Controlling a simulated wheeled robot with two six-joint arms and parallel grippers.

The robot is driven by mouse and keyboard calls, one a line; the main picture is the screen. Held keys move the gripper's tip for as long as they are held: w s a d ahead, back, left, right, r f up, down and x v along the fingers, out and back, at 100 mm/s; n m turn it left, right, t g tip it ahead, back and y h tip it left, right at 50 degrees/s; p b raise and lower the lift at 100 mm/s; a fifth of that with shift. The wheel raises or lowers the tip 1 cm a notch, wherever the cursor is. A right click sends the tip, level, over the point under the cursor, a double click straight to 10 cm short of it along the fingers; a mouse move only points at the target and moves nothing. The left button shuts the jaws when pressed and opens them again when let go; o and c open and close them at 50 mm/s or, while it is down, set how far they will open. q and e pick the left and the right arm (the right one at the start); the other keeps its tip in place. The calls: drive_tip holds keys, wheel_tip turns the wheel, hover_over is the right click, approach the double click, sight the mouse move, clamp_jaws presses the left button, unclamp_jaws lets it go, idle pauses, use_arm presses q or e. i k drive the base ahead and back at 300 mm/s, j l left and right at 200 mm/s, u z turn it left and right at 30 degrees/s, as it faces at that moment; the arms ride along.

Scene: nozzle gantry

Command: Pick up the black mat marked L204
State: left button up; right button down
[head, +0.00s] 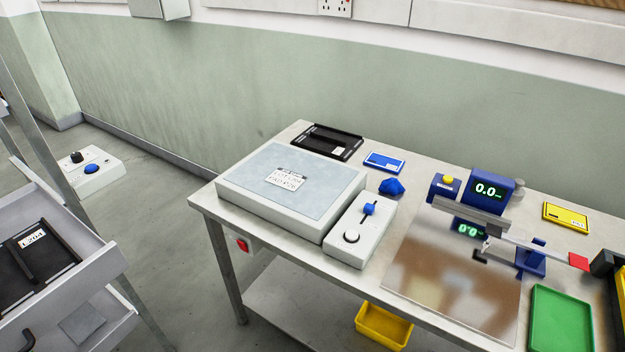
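A black mat (58,262) with a white label that seems to read L204 lies at the far left in the head view. It sits in a grey open tray or drawer (96,262) of a metal rack, and a thin black bar shows on top of it. The left side of the mat is cut off by the picture edge. Neither of my grippers shows in this view.
A metal table (232,212) holds a large pale flat box (330,212), a control box (345,250), a black tray (318,140), a blue measuring device (505,190) and a green tray (562,322). A grey floor gap separates rack and table. A control box (100,180) stands behind the rack.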

sight(33, 259)
drive_tip(key=u, duration=1.8)
